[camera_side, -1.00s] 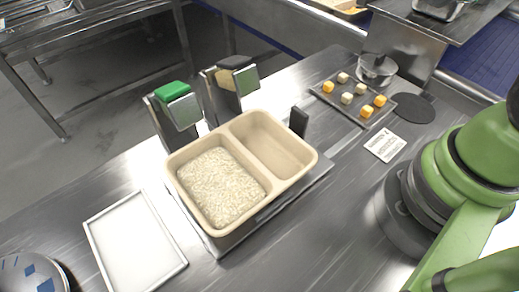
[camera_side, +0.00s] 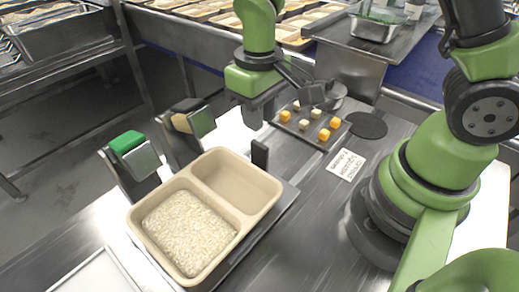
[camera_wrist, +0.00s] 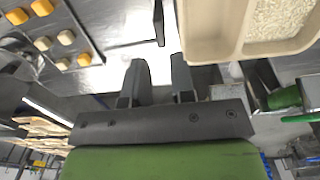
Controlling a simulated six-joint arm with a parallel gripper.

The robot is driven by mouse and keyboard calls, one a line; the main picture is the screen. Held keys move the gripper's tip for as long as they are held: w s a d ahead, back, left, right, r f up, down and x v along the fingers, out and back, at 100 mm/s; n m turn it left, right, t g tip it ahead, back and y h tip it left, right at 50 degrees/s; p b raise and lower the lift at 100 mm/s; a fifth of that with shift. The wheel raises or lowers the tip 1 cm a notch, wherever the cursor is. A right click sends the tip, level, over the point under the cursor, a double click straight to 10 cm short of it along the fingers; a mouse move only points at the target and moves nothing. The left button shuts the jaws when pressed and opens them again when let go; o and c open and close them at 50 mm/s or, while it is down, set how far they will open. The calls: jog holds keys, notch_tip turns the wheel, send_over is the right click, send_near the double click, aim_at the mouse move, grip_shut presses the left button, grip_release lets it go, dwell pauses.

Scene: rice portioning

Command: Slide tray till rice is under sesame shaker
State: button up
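A beige two-compartment tray (camera_side: 237,183) sits on a metal platform. White rice (camera_side: 188,232) fills its near-left compartment; the far-right compartment is empty. The tray (camera_wrist: 205,30) and rice (camera_wrist: 280,18) also show in the wrist view. Two shakers stand behind the tray: one with a green lid (camera_side: 126,142), one with a black top and tan part (camera_side: 187,118). The black-topped one stands nearer the empty compartment; which holds sesame I cannot tell. My gripper (camera_side: 255,112) is beyond the tray's far end, apart from it. Its fingers (camera_wrist: 160,78) are apart and empty in the wrist view.
A dark tray of yellow and pale cubes (camera_side: 310,133) lies beyond, beside a label card (camera_side: 347,165) and a black disc (camera_side: 366,125). A white-framed panel (camera_side: 96,275) lies at the near left.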

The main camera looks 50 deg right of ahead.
aim_at(260, 144)
notch_tip(260, 144, down, 9)
jog(key=shift+f, duration=0.1)
dwell(0.3)
grip_shut()
